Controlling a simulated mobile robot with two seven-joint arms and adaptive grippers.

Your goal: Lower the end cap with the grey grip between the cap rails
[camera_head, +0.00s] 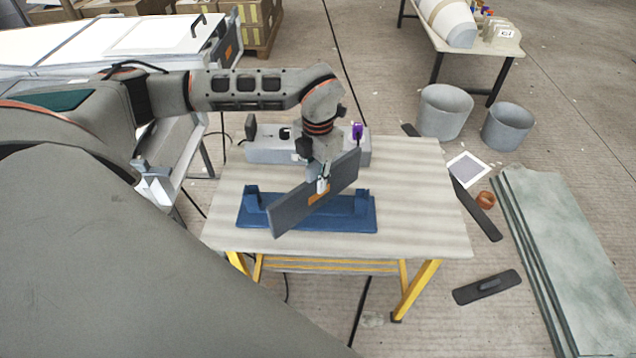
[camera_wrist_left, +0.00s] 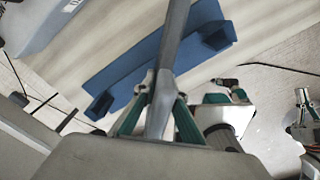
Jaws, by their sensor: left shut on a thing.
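The end cap (camera_head: 291,210) is a flat dark grey panel with an orange patch, standing on edge. My left gripper (camera_head: 322,182) is shut on it near its upper edge. The blue base with the cap rails (camera_head: 250,219) lies on the table, with upright blocks near both ends. The cap hangs in front of and over this base, turned at an angle to its length; it hides the middle. In the left wrist view the cap shows as a grey bar (camera_wrist_left: 178,35) crossing the blue base (camera_wrist_left: 135,72). I cannot tell whether cap and base touch.
A long grey box (camera_head: 262,151) with a purple item (camera_head: 357,131) stands behind the base on the table (camera_head: 425,220). The table's right side is clear.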

